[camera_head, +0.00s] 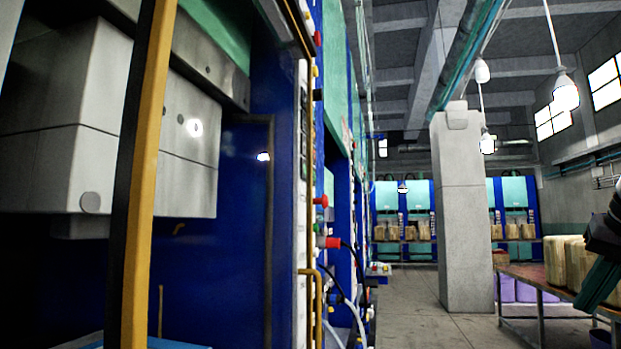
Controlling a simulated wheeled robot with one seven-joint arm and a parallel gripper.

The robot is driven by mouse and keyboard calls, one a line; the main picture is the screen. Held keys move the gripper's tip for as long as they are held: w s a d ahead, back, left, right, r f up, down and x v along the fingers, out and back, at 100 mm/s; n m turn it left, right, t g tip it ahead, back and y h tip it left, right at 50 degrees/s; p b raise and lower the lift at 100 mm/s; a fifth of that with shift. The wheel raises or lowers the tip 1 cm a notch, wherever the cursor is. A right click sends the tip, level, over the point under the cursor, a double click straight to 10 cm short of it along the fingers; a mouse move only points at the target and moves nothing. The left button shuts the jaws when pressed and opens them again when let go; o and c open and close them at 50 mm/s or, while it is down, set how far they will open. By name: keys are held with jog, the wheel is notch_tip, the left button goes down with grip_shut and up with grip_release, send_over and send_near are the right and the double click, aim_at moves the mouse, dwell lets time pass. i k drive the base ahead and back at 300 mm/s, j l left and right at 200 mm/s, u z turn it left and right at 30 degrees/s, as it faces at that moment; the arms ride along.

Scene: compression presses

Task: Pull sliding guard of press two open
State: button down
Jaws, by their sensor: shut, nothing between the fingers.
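A blue and green press (230,30) fills the left side, close up. Its large pale grey block (100,130) hangs in the opening above a dark space. A yellow upright bar with a dark edge (148,170) stands in front of the opening and looks like a guard frame edge. Bright lamp-like spots to its right may be reflections on a clear panel. I cannot tell how far any guard is open, and no number shows which press this is. My gripper cannot be made out; a dark piece at the right edge may be part of my arm.
Yellow bent pipework (313,300), coloured buttons and hoses line the press's right side. A grey concrete pillar (462,210) stands mid-right. A table (525,275) bearing tan blocks is at the right. More presses stand at the back. The aisle floor (405,300) is clear.

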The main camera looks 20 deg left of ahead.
aim_at(137, 256)
jog(key=l+u, duration=0.1)
jog(key=u, duration=0.3)
jog(key=k+u, duration=0.15)
jog(key=u, duration=0.25)
jog(key=k+l+u, duration=0.1)
jog(key=u, duration=0.3)
jog(key=k+u, duration=0.1)
jog(key=u, duration=0.3)
